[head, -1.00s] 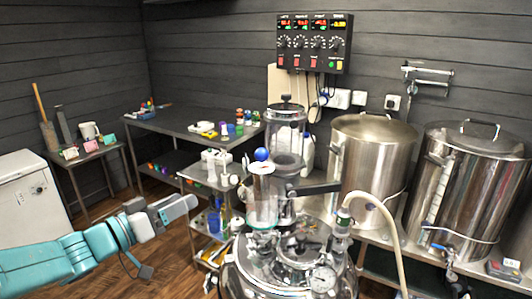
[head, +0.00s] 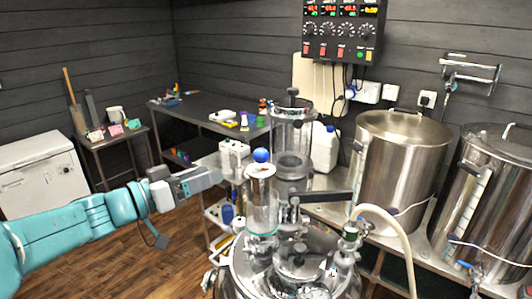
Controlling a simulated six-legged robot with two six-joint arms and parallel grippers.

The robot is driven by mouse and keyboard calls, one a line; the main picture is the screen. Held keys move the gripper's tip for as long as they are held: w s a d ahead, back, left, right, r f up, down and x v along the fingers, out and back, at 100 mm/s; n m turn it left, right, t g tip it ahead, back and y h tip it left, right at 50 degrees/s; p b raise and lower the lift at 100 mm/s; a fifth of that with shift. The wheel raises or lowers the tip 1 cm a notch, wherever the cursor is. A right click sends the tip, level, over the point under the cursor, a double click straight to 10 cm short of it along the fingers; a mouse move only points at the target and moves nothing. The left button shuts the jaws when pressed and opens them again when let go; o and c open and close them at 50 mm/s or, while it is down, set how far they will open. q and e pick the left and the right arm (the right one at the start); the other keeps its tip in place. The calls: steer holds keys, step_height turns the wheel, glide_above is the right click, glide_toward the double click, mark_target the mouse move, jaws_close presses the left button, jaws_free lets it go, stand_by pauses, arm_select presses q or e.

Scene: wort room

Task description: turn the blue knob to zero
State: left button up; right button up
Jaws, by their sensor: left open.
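The cylinder stands on the lid of a shiny steel vessel (head: 290,268). My left gripper (head: 215,178) comes in from the left on a teal arm. It is open and empty, a little left of the cylinder and slightly lower than the knob, apart from both in the picture. Any scale or zero mark by the knob is too small to read. My right gripper is not in view.
Two large steel pots (head: 388,170) stand at the right on a bench. A taller glass cylinder (head: 292,135) stands behind the knob. A pale hose (head: 402,240) curves down at the right. A control box (head: 342,30) hangs on the wall. Wooden floor at lower left is free.

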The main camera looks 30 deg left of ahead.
mark_target(254, 157)
arm_select(q)
steer(key=p+x, duration=0.2)
steer(key=x, duration=1.2)
steer(key=shift+w, duration=0.35)
steer(key=shift+w+d+f, duration=0.15)
steer(key=shift+w+d, duration=0.05)
steer(key=shift+w, duration=0.15)
steer(key=shift+s+a+r, duration=0.2)
steer(key=shift+s, duration=0.2)
steer(key=shift+w+d+f, duration=0.1)
steer(key=shift+w+d, duration=0.05)
steer(key=shift+w, duration=0.1)
steer(key=c, duration=1)
steer(key=shift+o, duration=0.2)
